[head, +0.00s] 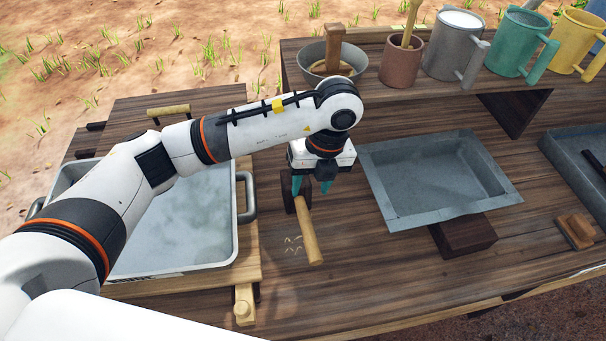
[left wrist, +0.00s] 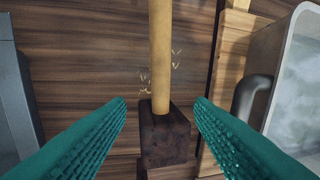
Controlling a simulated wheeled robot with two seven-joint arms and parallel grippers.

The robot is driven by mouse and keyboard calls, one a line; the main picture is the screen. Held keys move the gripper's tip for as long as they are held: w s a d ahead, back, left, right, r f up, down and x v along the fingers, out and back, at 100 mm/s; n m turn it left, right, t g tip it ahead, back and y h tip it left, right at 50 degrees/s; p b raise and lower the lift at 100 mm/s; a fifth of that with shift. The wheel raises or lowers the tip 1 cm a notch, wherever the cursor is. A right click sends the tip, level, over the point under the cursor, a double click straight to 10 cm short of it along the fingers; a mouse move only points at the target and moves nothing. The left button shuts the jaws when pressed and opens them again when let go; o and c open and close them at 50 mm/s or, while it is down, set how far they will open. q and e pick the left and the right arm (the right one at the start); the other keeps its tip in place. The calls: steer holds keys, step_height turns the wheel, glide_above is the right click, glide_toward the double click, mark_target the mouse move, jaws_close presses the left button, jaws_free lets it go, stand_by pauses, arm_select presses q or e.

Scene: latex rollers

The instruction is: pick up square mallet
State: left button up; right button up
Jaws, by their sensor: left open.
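The square mallet has a light wooden handle (head: 308,232) and a dark block head. In the head view it lies on the wooden table, handle toward the front, its head partly hidden by my left gripper (head: 312,188). In the left wrist view the dark head (left wrist: 165,137) sits low in the middle, with the handle (left wrist: 160,50) running up from it. My left gripper (left wrist: 160,108) is open, its two green fingers on either side of the mallet head with gaps showing. Whether it has reached the head's height is unclear. My right gripper is not in view.
A metal pan (head: 243,235) with handles stands left of the mallet on a wooden board. A grey square tray (head: 385,192) is to the right. A shelf behind holds a bowl (head: 312,77) and several mugs. Bare table lies in front of the mallet.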

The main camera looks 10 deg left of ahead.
mark_target(304, 210)
arm_select(q)
steer(key=f, duration=0.1)
steer(key=a+f, duration=0.1)
steer(key=f, duration=0.1)
steer(key=s+f, duration=0.1)
steer(key=f, duration=0.1)
steer(key=shift+a+f, duration=0.15)
steer(key=shift+f, duration=0.1)
steer(key=shift+f+p, duration=0.4)
steer(key=shift+f, duration=0.25)
steer(key=f, duration=0.2)
steer(key=f+p, duration=0.1)
steer(key=shift+s+a+f, duration=0.2)
steer(key=shift+s+f, duration=0.1)
steer(key=shift+f, duration=0.5)
steer(key=shift+w+r, duration=0.1)
jaws_close()
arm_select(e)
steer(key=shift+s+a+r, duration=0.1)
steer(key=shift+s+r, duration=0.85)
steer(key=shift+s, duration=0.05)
